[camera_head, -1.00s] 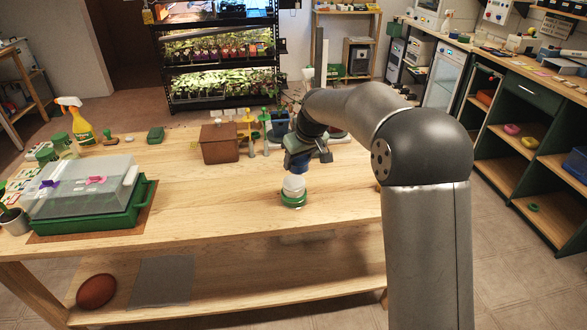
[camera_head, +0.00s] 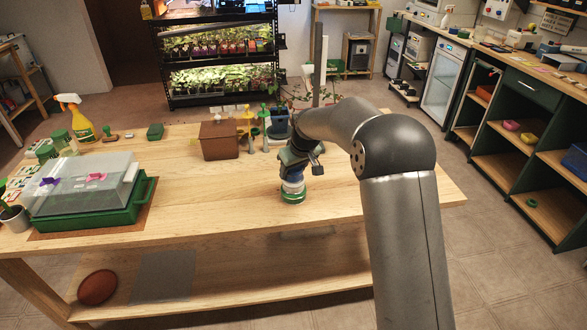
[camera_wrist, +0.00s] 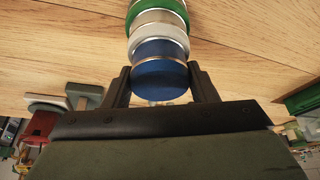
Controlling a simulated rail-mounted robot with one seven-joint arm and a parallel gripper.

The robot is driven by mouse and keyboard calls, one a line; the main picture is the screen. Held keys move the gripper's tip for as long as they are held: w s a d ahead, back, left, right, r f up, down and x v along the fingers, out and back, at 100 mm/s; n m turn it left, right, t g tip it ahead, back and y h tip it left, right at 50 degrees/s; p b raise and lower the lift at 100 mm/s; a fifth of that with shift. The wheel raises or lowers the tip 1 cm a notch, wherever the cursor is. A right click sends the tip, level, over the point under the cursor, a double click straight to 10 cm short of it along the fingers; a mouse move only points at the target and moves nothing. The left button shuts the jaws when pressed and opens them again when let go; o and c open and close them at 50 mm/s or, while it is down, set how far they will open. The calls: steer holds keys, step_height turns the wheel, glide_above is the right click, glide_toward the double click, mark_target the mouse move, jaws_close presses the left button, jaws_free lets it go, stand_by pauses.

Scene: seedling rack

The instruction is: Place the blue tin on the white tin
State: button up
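The blue tin (camera_wrist: 160,78) is between the two fingers of my gripper (camera_wrist: 160,82) in the wrist view, with the fingers against its sides. Its far end meets the white tin (camera_wrist: 160,34), and no gap shows between them. A green tin (camera_wrist: 150,6) is beyond the white one, in line with it. In the head view the white tin (camera_head: 292,187) sits on the green tin (camera_head: 292,198) on the wooden table. My gripper (camera_head: 291,175) is straight above this stack, slightly tilted. The blue tin is mostly hidden by my gripper there.
A brown box (camera_head: 219,141) and several small stamp-like tools stand behind the stack, with a potted plant (camera_head: 278,122) beside them. A green tray with a clear lid (camera_head: 85,185) is at the left. The table around the stack is clear.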

steer(key=o, duration=0.4)
steer(key=shift+c, duration=0.2)
steer(key=shift+r, duration=0.25)
steer(key=v, duration=1.1)
steer(key=s+d+f+m+g, duration=0.1)
steer(key=s+d, duration=0.4)
steer(key=s, duration=0.8)
steer(key=s+d+f+m+g+h, duration=0.1)
steer(key=s+d+f+m, duration=0.2)
steer(key=s, duration=1)
steer(key=s+d+f+m+g+h, duration=0.1)
steer(key=s+d+f+m, duration=0.1)
steer(key=s+d, duration=0.6)
steer(key=s, duration=0.5)
steer(key=shift+f+m+b, duration=0.25)
steer(key=shift+m+b, duration=0.05)
steer(key=shift+s, duration=0.1)
